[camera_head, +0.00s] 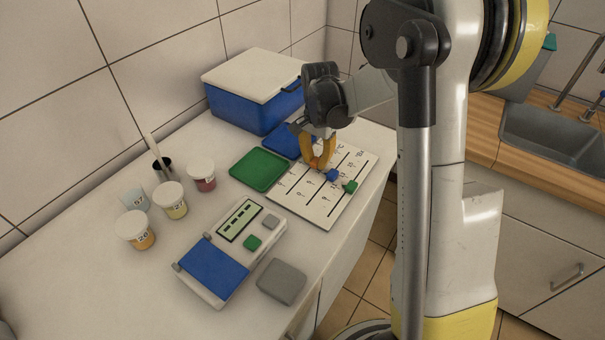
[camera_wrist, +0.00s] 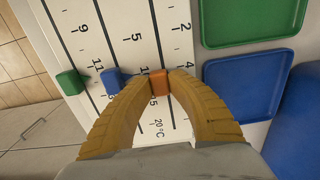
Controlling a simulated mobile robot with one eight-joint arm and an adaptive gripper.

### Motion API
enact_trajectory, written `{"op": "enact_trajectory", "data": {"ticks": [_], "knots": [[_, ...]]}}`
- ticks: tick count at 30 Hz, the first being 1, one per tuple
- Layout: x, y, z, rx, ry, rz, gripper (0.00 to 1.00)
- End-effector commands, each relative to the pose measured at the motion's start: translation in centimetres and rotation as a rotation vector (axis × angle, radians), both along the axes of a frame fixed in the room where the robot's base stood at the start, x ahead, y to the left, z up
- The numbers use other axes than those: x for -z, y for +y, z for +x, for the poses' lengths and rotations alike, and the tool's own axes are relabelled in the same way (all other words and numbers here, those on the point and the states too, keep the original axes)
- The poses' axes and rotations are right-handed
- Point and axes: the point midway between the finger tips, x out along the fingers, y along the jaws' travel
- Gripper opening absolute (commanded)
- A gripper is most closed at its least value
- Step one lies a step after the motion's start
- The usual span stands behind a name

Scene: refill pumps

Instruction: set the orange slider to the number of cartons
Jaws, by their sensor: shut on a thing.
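A white scale board (camera_head: 322,217) carries several black lines with numbers. It also shows in the wrist view (camera_wrist: 122,12). An orange slider (camera_wrist: 158,83) sits on one line, near a printed 15; it also shows in the head view (camera_head: 315,163). My gripper (camera_wrist: 158,76) is shut on the orange slider, its yellow fingers on either side; it also shows in the head view (camera_head: 318,165). A blue slider (camera_wrist: 111,82) and a green slider (camera_wrist: 70,82) stand to the left on other lines. I cannot make out any cartons.
A green tray (camera_head: 259,169) and a blue tray (camera_head: 283,140) lie beside the board. A blue box with a pale lid (camera_head: 253,110) stands behind. Lidded cups (camera_head: 172,200) stand left. A device with a blue plate (camera_head: 212,270) and a grey pad (camera_head: 282,281) lie in front.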

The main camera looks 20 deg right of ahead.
Motion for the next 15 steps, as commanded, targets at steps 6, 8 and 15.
{"op": "enact_trajectory", "data": {"ticks": [6,8,15], "knots": [[0.0,-3.5,2.2,0.003,0.001,-0.001,0.0],[0.0,-4.0,2.6,0.002,0.001,-0.001,0.0],[0.1,-4.8,3.2,0.0,0.001,-0.001,0.0]]}}
